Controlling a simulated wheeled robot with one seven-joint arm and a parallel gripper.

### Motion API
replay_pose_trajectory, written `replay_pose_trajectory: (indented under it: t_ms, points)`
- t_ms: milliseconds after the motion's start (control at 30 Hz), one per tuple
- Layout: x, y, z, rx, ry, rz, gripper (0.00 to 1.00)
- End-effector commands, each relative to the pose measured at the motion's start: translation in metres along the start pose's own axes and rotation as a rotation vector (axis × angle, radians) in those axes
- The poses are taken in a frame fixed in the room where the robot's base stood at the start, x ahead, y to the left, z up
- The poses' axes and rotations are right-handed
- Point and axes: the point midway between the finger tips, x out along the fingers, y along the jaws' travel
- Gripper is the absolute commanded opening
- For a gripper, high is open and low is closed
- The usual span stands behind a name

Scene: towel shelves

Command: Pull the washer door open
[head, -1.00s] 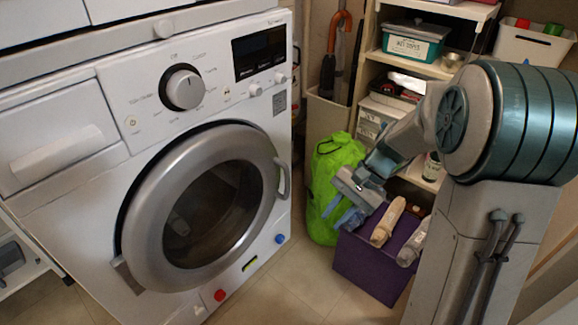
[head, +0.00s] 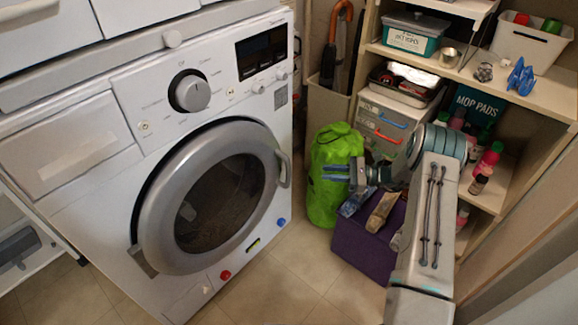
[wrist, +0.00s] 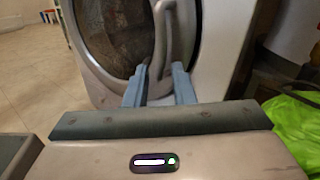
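The washer (head: 120,130) stands at the left in the head view. Its round door (head: 160,215) has a grey ring and dark glass and looks closed. The door handle (head: 284,168) is a grey loop on the ring's right side. My gripper (head: 330,173) is right of the handle, pointing left toward it, with a gap between them in the head view. In the wrist view the two blue fingers (wrist: 159,88) are apart with nothing between them. The handle (wrist: 162,40) rises just beyond the fingertips, roughly in line with the gap.
A bright green bag (head: 325,200) stands right behind my gripper, and a purple box (head: 365,248) with bottles stands below my arm. Shelves (head: 480,75) with tubs and bottles fill the right. The tiled floor (head: 285,285) before the washer is clear.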

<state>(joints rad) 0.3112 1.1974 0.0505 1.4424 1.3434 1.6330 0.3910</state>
Motion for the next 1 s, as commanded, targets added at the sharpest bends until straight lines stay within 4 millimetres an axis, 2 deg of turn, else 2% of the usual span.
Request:
replay_pose_trajectory:
  t_ms: [167, 500, 700, 800, 1000]
  points:
    - [0.013, -0.001, -0.002, 0.005, -0.010, -0.006, 0.23]
    - [0.082, 0.000, -0.003, 0.004, -0.008, -0.002, 0.23]
    - [0.117, -0.001, -0.002, 0.003, -0.008, -0.004, 0.23]
    - [0.128, -0.002, -0.001, 0.003, -0.007, -0.005, 0.23]
    - [0.137, -0.002, -0.001, 0.004, -0.007, -0.007, 0.23]
